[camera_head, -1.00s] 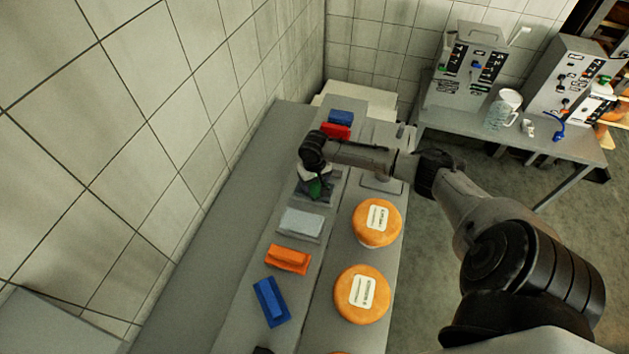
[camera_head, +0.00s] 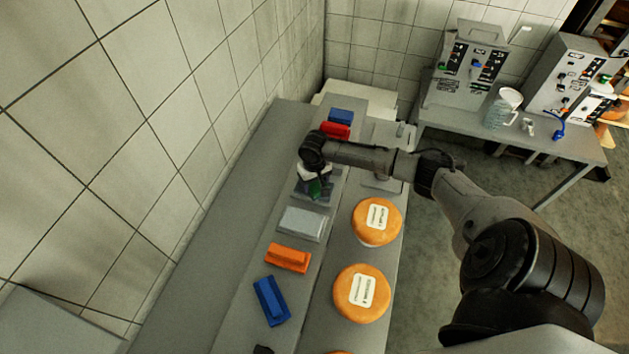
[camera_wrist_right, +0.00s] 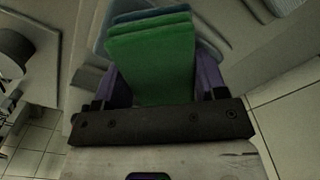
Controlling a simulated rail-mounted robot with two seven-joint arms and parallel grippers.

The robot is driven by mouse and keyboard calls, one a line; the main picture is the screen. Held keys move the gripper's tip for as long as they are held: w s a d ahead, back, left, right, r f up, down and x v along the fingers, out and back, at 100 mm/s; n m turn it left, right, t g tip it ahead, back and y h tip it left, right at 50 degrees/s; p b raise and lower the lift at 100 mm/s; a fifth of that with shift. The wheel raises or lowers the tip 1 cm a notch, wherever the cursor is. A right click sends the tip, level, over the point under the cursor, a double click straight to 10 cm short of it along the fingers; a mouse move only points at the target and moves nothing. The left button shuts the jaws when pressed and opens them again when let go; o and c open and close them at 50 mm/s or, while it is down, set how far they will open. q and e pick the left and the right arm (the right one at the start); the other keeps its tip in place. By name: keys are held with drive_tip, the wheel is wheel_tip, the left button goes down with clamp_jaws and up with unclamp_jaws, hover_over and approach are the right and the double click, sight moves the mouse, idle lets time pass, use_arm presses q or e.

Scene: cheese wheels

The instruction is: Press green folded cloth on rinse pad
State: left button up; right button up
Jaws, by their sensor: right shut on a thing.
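The green folded cloth (camera_wrist_right: 150,62) is held between the fingers of my right gripper (camera_wrist_right: 152,85) in the right wrist view. In the head view the green cloth (camera_head: 316,188) shows as a small patch below my right gripper (camera_head: 314,180), over a dark grey pad (camera_head: 322,194) on the counter. Whether this is the rinse pad, and whether the cloth touches it, I cannot tell. A bluish folded edge (camera_wrist_right: 150,15) shows beyond the cloth in the wrist view. My left gripper is not in view.
A light grey block (camera_head: 301,223), an orange block (camera_head: 288,257) and a blue block (camera_head: 271,301) lie nearer on the counter. Red (camera_head: 335,130) and blue (camera_head: 341,116) blocks lie beyond. Cheese wheels (camera_head: 376,221) stand to the right. A tiled wall (camera_head: 130,110) bounds the left.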

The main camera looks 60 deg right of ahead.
idle(0.8)
drive_tip(key=shift+f+p, duration=0.1)
drive_tip(key=shift+p, duration=0.35)
idle(0.3)
idle(0.6)
wheel_tip(320, 180, up, 4)
drive_tip(key=p, duration=0.5)
wheel_tip(320, 180, up, 2)
drive_tip(key=p, duration=0.2)
drive_tip(key=shift+r+p, duration=0.25)
drive_tip(key=shift+p, duration=0.15)
drive_tip(key=shift+r+p, duration=0.3)
drive_tip(key=shift+p, duration=0.1)
